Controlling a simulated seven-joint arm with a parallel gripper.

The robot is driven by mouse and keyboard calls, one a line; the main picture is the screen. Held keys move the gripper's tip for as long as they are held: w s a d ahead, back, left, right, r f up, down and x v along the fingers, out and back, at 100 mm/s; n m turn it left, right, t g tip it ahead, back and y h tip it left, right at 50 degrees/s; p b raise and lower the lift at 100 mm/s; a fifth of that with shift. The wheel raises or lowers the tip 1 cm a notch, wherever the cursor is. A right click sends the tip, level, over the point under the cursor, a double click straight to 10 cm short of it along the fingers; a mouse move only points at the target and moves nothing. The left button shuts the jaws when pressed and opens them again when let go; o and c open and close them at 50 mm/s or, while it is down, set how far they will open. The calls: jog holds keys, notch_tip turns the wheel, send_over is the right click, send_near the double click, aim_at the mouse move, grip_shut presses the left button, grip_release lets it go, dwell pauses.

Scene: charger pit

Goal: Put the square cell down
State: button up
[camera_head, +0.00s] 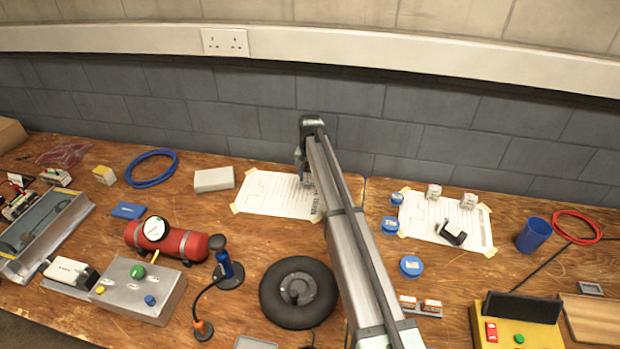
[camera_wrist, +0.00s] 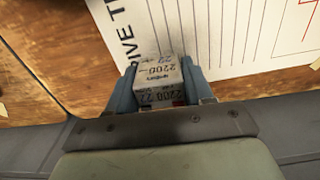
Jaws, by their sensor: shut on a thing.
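The square cell (camera_wrist: 157,72) is a small white block with "2200" printed on it. In the wrist view it sits between the blue-grey fingers of my gripper (camera_wrist: 162,78), which is shut on it. Behind it are a printed white paper sheet (camera_wrist: 215,25) and brown wood. In the head view my gripper (camera_head: 306,180) is over the right side of the left paper sheet (camera_head: 265,193); my arm hides part of it. I cannot tell whether the cell touches the surface.
Two small white blocks (camera_head: 433,191) (camera_head: 468,201) and a black item (camera_head: 451,233) are on the right sheet (camera_head: 415,222). A grey box (camera_head: 214,180) lies left of the left sheet. A black wheel (camera_head: 298,292) and red tank (camera_head: 180,243) stand nearer. The wall is close behind.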

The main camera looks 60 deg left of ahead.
jog(key=shift+f, duration=0.6)
jog(key=shift+f, duration=0.15)
jog(key=o, duration=1.1)
jog(key=shift+o, duration=0.2)
notch_tip(320, 180, up, 12)
jog(key=shift+r, duration=0.2)
jog(key=shift+c, duration=0.3)
